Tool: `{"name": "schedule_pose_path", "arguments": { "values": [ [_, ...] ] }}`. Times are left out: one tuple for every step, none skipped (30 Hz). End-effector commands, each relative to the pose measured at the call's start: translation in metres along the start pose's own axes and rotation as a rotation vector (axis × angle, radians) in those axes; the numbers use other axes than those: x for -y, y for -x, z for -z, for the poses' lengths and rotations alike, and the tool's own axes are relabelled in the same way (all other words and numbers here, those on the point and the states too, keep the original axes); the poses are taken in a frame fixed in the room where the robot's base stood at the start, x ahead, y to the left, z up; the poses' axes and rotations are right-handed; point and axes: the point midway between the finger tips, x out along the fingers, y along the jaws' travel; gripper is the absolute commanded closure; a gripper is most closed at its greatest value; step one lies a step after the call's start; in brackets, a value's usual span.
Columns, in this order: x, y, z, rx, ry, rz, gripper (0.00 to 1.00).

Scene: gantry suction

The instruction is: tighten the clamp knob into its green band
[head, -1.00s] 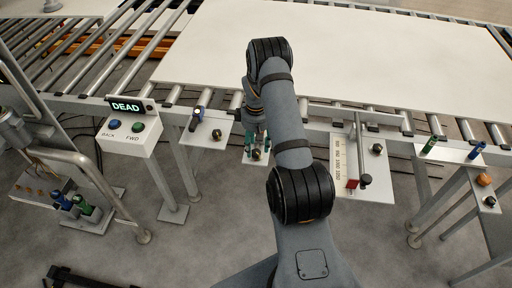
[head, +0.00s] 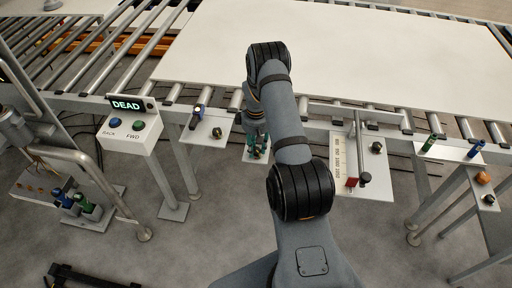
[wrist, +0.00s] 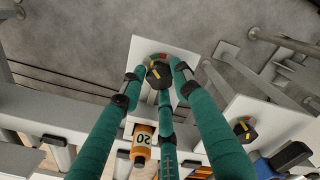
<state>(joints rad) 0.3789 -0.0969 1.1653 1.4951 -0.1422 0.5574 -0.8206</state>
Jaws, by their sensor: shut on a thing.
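The clamp knob (wrist: 159,75) is dark with a yellow pointer mark, on a pale plate (wrist: 172,45) in the wrist view. A coloured arc with green and red parts (wrist: 158,56) shows behind its far edge. I cannot tell exactly where the pointer sits against the green band. My three-fingered teal gripper (wrist: 156,82) is shut on the knob, with fingertips around its sides. In the head view my gripper (head: 256,151) is at the small plate below the conveyor edge, and the knob is mostly hidden by the fingers.
A similar dark knob (wrist: 243,129) sits on a neighbouring plate (head: 206,128). An orange cylinder marked 20 (wrist: 143,141) is near the fingers. A button box (head: 130,132) reading DEAD stands left. A plate with a scale and red block (head: 351,182) stands right.

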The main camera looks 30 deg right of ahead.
Motion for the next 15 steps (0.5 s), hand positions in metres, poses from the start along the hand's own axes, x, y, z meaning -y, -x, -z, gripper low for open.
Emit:
{"name": "schedule_pose_path", "arguments": {
  "values": [
    [0.0001,0.0001,0.0001,0.000,0.000,0.000,0.80],
    [0.0001,0.0001,0.0001,0.000,0.000,0.000,0.82],
    [0.0001,0.0001,0.0002,0.000,0.000,0.000,0.84],
    [0.0001,0.0001,0.0002,0.000,0.000,0.000,0.86],
    [0.0001,0.0002,0.0002,0.000,0.000,0.000,0.88],
    [0.0001,0.0002,0.0002,0.000,0.000,0.000,0.90],
    [0.0001,0.0002,0.0002,0.000,0.000,0.000,0.92],
    [0.0001,0.0002,0.0002,0.000,0.000,0.000,0.93],
    [0.0001,0.0002,0.0002,0.000,0.000,0.000,0.96],
    [0.0001,0.0001,0.0002,0.000,0.000,0.000,0.96],
    [0.0001,-0.0006,0.0003,0.000,-0.004,0.000,0.96],
    [0.0000,-0.0021,0.0005,-0.001,-0.017,0.000,0.96],
    [0.0000,-0.0035,0.0007,-0.001,-0.033,-0.001,0.96],
    [-0.0001,-0.0045,0.0011,-0.002,-0.054,-0.001,0.96],
    [0.0000,-0.0053,0.0014,-0.002,-0.085,-0.001,0.96]
  ]
}}
